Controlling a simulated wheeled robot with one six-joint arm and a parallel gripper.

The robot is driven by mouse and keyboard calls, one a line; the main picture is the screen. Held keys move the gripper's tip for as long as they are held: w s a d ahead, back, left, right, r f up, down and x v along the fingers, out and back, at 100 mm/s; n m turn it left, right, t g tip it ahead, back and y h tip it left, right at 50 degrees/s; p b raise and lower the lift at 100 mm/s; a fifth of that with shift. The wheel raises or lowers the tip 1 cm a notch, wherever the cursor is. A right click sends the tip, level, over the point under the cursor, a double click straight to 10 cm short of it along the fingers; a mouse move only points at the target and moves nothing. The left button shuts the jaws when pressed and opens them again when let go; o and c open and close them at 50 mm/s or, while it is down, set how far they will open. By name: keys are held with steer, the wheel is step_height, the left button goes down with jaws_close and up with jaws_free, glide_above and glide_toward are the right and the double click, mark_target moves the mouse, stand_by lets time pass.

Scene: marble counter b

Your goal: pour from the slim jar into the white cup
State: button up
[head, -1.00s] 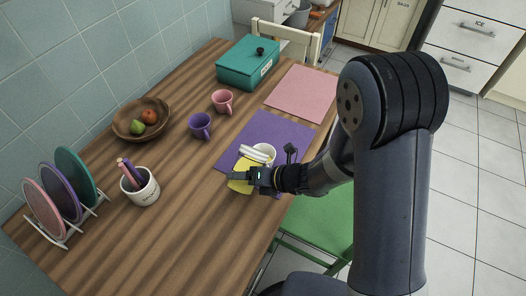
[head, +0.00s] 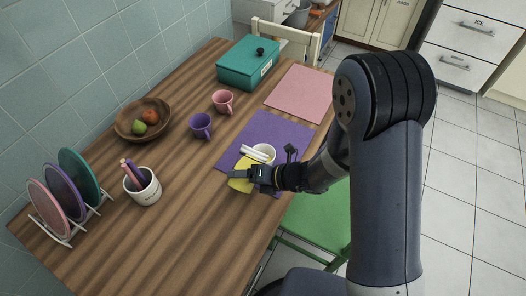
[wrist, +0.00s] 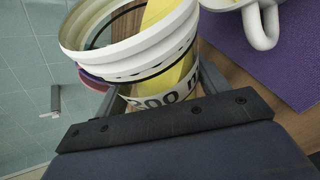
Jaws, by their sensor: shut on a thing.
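The slim jar (head: 240,184) is a clear-looking vessel with yellow inside, a wide white rim and dark lettering. My gripper (head: 250,174) is shut around its body and holds it tilted, its rim leaning toward the white cup (head: 266,151). The cup stands upright on the purple mat, partly hidden behind the jar's rim. In the wrist view the jar (wrist: 128,52) sits between my fingers, with yellow showing inside its mouth. The cup's handle and part of its rim show at the top right (wrist: 262,22). I cannot see anything flowing.
The purple mat (head: 285,128) lies under the cup. A purple mug (head: 200,126) and a pink mug (head: 223,103) stand farther left. A utensil pot (head: 143,190), a fruit bowl (head: 125,125) and a plate rack are at the left. The wood between is clear.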

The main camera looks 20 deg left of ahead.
steer(key=shift+r+m+g+p, duration=0.5)
steer(key=shift+r+g+p, duration=0.25)
steer(key=shift+p, duration=1.2)
stand_by(1.5)
steer(key=f+t+b, duration=0.1)
steer(key=f+b, duration=0.1)
steer(key=b, duration=0.1)
steer(key=shift+n+b, duration=0.3)
steer(key=shift+b, duration=0.1)
steer(key=n+t+b, duration=0.1)
steer(key=b, duration=0.2)
steer(key=shift+f, duration=0.4)
steer(key=shift+r, duration=0.5)
steer(key=shift+w+f+t+b, duration=0.1)
steer(key=shift+t+b, duration=0.15)
steer(key=shift+b, duration=0.1)
steer(key=shift+n+b, duration=0.3)
steer(key=shift+b, duration=0.05)
steer(key=shift+f+b, duration=0.1)
steer(key=shift+b, duration=0.3)
steer(key=n+t+b, duration=0.1)
steer(key=b, duration=0.2)
